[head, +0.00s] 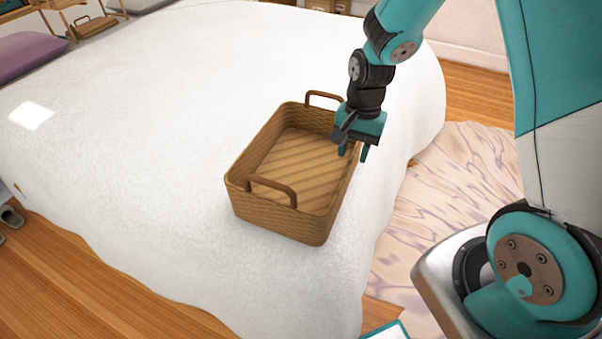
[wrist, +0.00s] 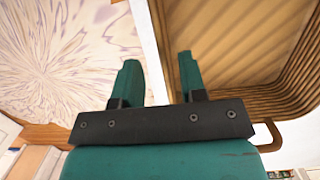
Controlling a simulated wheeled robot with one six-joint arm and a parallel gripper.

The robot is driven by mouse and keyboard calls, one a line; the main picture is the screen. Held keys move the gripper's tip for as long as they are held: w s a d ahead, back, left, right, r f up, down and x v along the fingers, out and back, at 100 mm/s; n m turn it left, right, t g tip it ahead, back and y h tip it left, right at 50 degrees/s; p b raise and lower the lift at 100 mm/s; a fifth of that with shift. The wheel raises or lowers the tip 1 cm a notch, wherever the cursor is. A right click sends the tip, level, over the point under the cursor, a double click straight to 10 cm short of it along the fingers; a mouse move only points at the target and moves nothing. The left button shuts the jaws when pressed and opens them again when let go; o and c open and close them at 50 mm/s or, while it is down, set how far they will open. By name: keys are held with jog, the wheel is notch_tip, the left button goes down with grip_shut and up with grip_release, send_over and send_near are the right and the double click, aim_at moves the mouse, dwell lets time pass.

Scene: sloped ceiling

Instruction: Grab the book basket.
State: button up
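The book basket (head: 285,225) is a brown woven rectangular basket with two brown handles, standing upright on the white bed near its right edge. It looks empty. My gripper (head: 355,153) is above the basket's right long wall, toward its far end, with the fingers pointing down. In the wrist view my gripper (wrist: 159,75) is open, its two green fingers apart with nothing held between them. The basket (wrist: 225,100) fills the right of that view, and one finger overlaps its wall. I cannot tell whether the fingers touch the wall.
The white bed (head: 130,130) spreads wide to the left of the basket. A patterned rug (head: 450,195) lies on the wooden floor (head: 120,285) to the right.

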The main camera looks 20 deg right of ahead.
aim_at(350, 159)
jog(key=f, duration=0.5)
jog(key=shift+s+a, duration=0.15)
jog(key=shift+a, duration=0.15)
jog(key=shift+c, duration=0.4)
grip_shut()
dwell(0.6)
